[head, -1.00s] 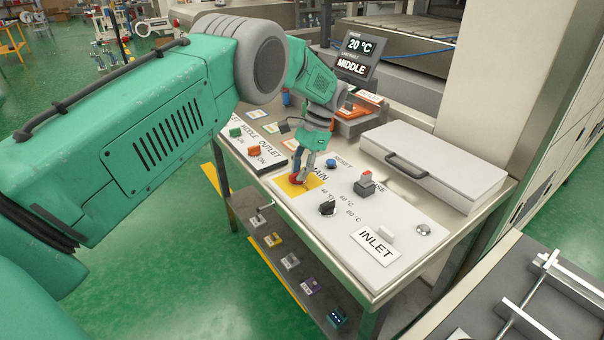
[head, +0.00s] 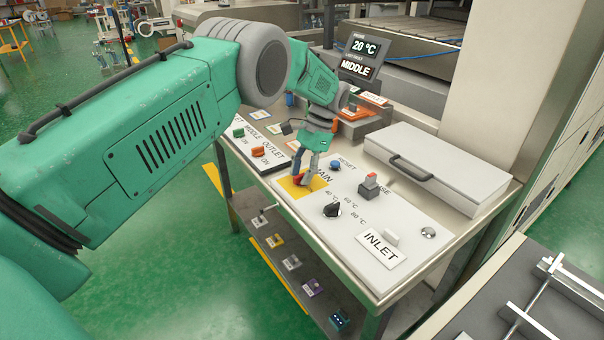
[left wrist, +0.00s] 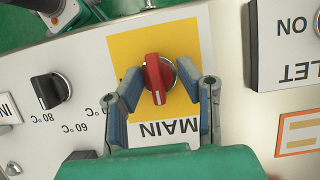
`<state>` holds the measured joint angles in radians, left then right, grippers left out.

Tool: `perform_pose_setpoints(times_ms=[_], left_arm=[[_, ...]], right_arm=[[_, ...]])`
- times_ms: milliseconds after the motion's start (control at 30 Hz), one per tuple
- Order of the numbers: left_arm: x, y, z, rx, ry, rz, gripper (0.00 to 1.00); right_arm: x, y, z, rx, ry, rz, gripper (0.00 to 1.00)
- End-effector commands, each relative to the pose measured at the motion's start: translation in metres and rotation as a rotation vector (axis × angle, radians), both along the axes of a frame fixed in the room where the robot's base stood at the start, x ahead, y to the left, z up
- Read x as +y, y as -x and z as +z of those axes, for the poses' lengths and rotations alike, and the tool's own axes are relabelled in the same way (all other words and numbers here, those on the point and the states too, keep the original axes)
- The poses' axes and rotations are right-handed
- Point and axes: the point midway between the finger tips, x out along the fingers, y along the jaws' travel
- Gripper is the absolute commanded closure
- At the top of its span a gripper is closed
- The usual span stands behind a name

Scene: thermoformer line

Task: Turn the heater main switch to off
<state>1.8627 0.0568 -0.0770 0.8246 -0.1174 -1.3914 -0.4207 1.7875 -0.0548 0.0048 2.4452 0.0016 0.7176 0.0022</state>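The heater main switch is a red rotary knob (left wrist: 157,79) on a yellow square marked MAIN (left wrist: 122,45). In the left wrist view its grip bar stands nearly upright in the picture, tilted slightly. My left gripper (left wrist: 160,78) is open, with one blue-grey finger on each side of the knob and visible gaps to the red bar. In the head view the left gripper (head: 307,178) reaches down over the yellow square and hides most of the knob. My right gripper is not in view.
A black temperature knob (head: 332,210), a blue RESET button (head: 336,165) and a red-topped switch (head: 369,185) sit nearby on the panel. A closed white box (head: 440,165) stands behind. The display (head: 362,56) reads 20 °C, MIDDLE.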

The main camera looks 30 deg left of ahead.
Motion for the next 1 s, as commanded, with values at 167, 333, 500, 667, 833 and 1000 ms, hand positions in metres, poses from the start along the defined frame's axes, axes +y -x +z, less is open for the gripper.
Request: perform_pose_setpoints(times_ms=[167,333,500,667,833,1000], left_arm=[[-0.003,-0.009,0.019,-0.004,0.0,-0.001,0.69],[-0.006,-0.021,0.047,-0.003,0.0,0.0,0.69],[-0.007,-0.027,0.061,0.0,0.001,0.0,0.69],[-0.008,-0.028,0.066,0.002,0.001,0.001,0.69],[-0.007,-0.028,0.066,0.002,0.001,0.001,0.69],[-0.007,-0.028,0.066,0.002,0.001,0.001,0.69]], right_arm=[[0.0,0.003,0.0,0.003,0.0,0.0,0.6],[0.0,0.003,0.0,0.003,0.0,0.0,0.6],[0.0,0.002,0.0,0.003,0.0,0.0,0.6],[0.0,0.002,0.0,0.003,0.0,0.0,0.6],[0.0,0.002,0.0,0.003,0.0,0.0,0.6],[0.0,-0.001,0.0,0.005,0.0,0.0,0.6]])
